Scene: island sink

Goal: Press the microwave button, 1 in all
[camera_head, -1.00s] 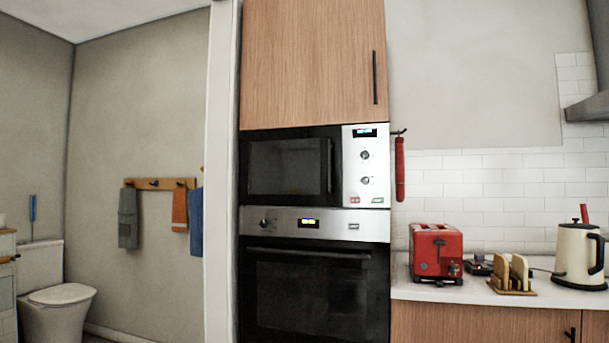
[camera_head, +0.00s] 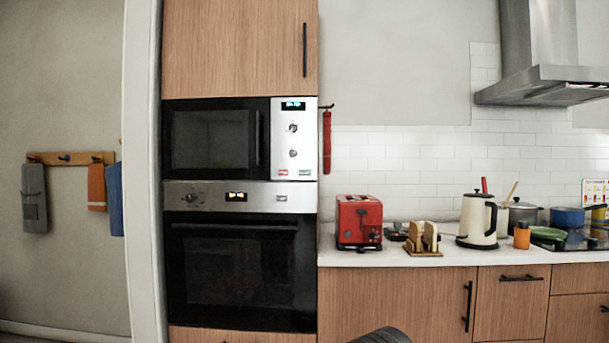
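The microwave (camera_head: 212,139) is built into a tall wooden cabinet, above an oven. Its dark door is shut. On its right is a silver control panel (camera_head: 294,165) with a lit blue display, two round knobs, and a small red button (camera_head: 282,172) and a small green button (camera_head: 306,172) at the bottom. My gripper is not in view. A dark rounded shape at the bottom edge may be part of my arm.
The oven (camera_head: 240,268) below has a bar handle and a lit display. A red toaster (camera_head: 358,221), a toast rack (camera_head: 423,240) and a cream kettle (camera_head: 477,222) stand on the white counter to the right. A red item (camera_head: 327,142) hangs beside the microwave.

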